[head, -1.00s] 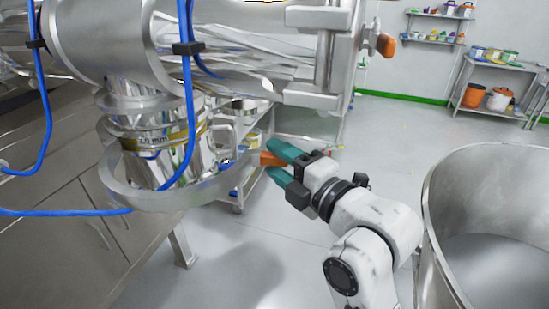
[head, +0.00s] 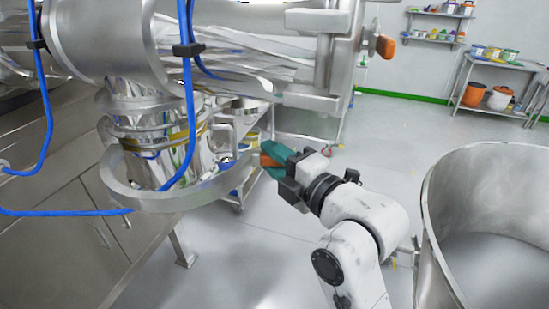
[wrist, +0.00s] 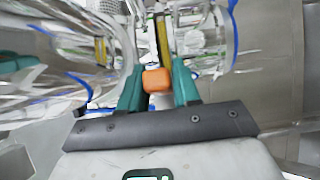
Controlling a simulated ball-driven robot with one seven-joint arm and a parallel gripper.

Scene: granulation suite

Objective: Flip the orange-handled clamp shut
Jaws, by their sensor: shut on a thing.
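The clamp's orange handle (head: 268,160) sticks out at the right side of the steel ring (head: 165,200) under the machine's outlet. My gripper (head: 272,158) has its teal fingers shut on this handle. In the wrist view the orange handle (wrist: 157,80) sits between the two teal fingertips (wrist: 158,88), with a metal lever running away from it. The rest of the clamp is partly hidden behind the fingers and the ring. A second orange knob (head: 385,46) is on the machine's upper right part, apart from my gripper.
Blue hoses (head: 188,100) hang in front of the machine at the left. A large open steel drum (head: 432,190) stands close to my arm on the right. A cart (head: 238,190) stands behind the ring. The floor between is clear.

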